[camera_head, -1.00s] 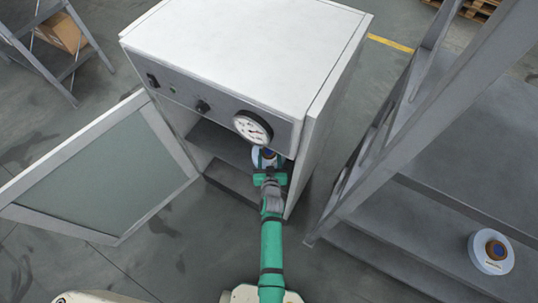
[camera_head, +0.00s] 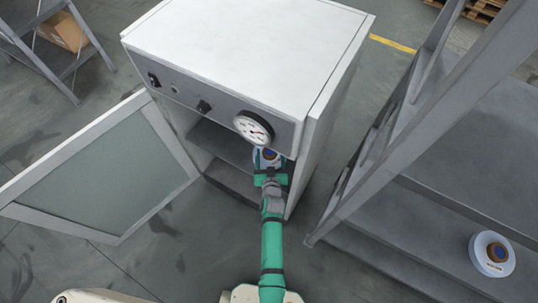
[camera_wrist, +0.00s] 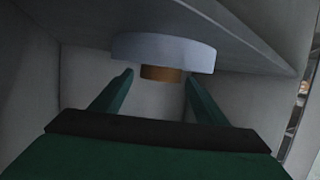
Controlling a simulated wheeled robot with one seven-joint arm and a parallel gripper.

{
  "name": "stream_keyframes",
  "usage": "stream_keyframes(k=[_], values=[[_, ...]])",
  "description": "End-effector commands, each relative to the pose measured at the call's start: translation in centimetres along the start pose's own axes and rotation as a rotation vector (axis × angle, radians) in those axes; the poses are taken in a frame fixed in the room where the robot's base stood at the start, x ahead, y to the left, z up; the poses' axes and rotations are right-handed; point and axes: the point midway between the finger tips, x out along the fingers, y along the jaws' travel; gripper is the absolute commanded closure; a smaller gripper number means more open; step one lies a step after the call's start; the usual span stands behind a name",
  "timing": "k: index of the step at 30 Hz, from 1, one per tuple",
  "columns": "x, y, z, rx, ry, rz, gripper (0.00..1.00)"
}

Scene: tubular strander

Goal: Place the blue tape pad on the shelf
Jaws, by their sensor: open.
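A tape pad (camera_head: 264,163), pale blue-white with a brown core, is inside the open grey cabinet at its right side. In the wrist view the pad (camera_wrist: 165,48) lies flat against a dark shelf surface (camera_wrist: 235,32), which appears tilted across the top. My gripper (camera_head: 269,172) reaches into the cabinet from the front. In the wrist view its two green fingers (camera_wrist: 157,76) are apart, with the tips just short of the disc, one on each side of the brown core (camera_wrist: 161,73). I cannot tell whether they touch the pad.
The cabinet (camera_head: 240,45) has a gauge (camera_head: 253,127) overhanging the opening. Its glazed door (camera_head: 105,170) stands open to the left. A grey metal rack (camera_head: 410,235) on the right bears another tape pad (camera_head: 492,253).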

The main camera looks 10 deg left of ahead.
Motion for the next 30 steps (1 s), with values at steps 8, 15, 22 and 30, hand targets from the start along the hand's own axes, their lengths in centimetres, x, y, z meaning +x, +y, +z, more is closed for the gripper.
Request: stream_keyframes(k=[8,15,22,30], values=[[-4.8,0.1,0.2,0.002,-0.004,0.002,0.33],[-9.0,-0.3,0.2,-0.001,-0.003,-0.005,0.33],[-11.4,-0.3,0.1,-0.001,-0.002,-0.006,0.33],[-11.9,-0.3,0.0,-0.001,-0.001,-0.005,0.33]])
